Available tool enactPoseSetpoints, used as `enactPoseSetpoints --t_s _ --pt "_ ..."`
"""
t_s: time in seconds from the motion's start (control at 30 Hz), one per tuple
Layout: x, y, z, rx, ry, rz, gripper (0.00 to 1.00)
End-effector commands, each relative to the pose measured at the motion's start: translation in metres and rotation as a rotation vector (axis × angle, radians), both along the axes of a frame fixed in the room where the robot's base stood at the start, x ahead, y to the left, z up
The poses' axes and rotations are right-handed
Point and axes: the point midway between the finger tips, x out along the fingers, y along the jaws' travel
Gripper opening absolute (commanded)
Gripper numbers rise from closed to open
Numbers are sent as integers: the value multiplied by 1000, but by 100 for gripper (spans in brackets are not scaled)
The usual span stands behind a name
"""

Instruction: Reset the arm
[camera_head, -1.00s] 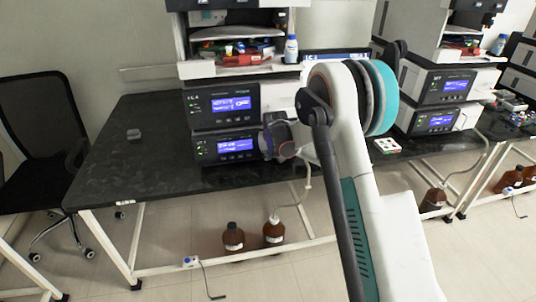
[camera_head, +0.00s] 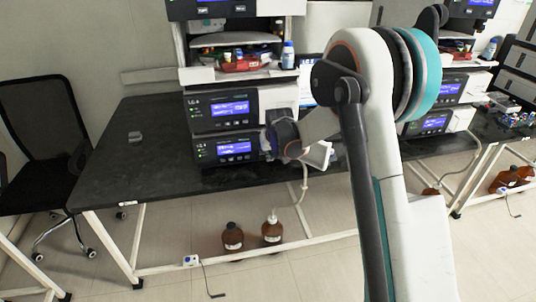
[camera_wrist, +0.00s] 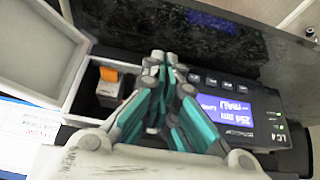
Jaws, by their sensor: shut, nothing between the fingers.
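My gripper (camera_wrist: 159,60) shows in the wrist view with its grey and teal fingers drawn together at the tips, shut and empty. It is in front of an instrument with a lit blue display (camera_wrist: 228,108) marked LC4. In the head view my arm crosses the right half of the picture, and its wrist end is close to the front of the stacked instruments; the fingers are hard to make out there. The upper instrument display (camera_head: 230,108) and the lower one (camera_head: 234,147) are both lit.
Two brown bottles (camera_head: 233,237) (camera_head: 272,228) stand on the floor below. A black chair (camera_head: 40,125) stands at left. An open white compartment (camera_wrist: 85,92) holds an orange-topped item (camera_wrist: 108,82).

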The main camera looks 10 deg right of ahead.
Motion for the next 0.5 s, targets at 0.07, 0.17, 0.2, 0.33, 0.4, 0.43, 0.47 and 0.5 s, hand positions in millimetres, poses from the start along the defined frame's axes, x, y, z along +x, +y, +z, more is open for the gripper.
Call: enactPoseSetpoints --t_s 0.07,0.17,0.2,0.33,0.4,0.43,0.47,0.5 --pt "-5 0 10 0 0 0 0" --pt "-9 0 15 0 0 0 0" --pt "-11 0 18 0 0 0 0" --pt "-21 0 34 0 -3 0 0" --pt "-32 -1 49 0 -6 0 0" --pt "-38 -1 57 0 -7 0 0" --pt "-44 -1 66 0 -9 0 0" --pt "-54 -2 77 0 -11 0 0"
